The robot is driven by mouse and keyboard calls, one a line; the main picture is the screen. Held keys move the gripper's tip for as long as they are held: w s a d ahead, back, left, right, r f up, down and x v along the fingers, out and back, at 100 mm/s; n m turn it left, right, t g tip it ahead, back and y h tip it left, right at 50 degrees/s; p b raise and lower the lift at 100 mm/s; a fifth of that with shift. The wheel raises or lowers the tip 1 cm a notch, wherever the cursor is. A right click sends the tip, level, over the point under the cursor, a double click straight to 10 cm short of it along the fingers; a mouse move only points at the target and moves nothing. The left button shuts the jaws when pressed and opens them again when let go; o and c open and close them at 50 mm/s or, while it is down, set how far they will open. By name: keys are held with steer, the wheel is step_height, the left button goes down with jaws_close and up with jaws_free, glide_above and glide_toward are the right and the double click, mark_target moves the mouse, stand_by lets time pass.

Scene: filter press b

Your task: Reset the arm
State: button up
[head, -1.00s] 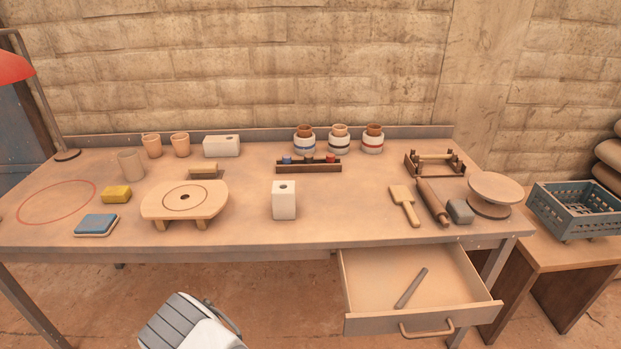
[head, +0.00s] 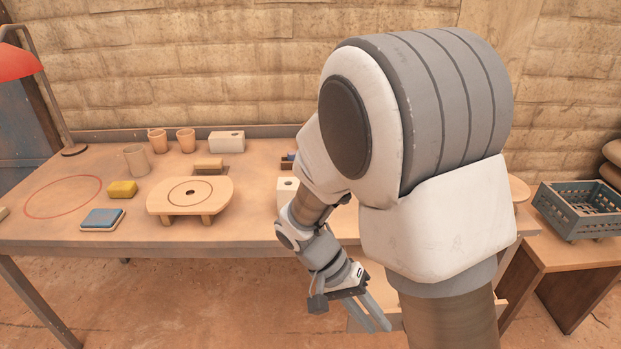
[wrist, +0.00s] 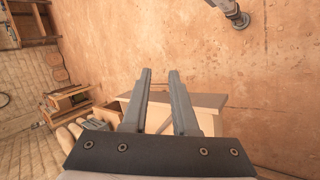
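My gripper (head: 382,324) hangs low in front of the table's front edge in the head view, pointing down and to the right. In the wrist view my gripper (wrist: 160,73) shows two grey fingers standing apart with a clear gap and nothing held between them. My large white and grey arm links fill the right half of the head view. They hide the right part of the table and most of the pulled-out drawer (head: 358,324).
The table (head: 120,228) holds a round-topped wooden stand (head: 212,193), a yellow block (head: 122,189), a blue pad (head: 102,218), cups and a white block (head: 226,142). A blue crate (head: 580,208) stands at right. Bare floor lies in front.

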steer(key=s+d+r+n+t+y+p, duration=0.1)
steer(key=s+r+t+y+p, duration=0.1)
steer(key=r, duration=0.8)
steer(key=s+d+r+n+t+y+p, duration=0.1)
steer(key=r+t+p, duration=0.3)
steer(key=r, duration=0.7)
steer(key=s+d+r+n+t+y+p, duration=0.1)
steer(key=s+r+n+t+y+p, duration=0.1)
steer(key=r+p, duration=0.4)
step_height(320, 180, up, 5)
steer(key=shift+s+f+t+y+p, duration=0.2)
steer(key=shift+s+t+y+p, duration=0.2)
steer(key=shift+s+y, duration=0.45)
steer(key=shift+w, duration=0.2)
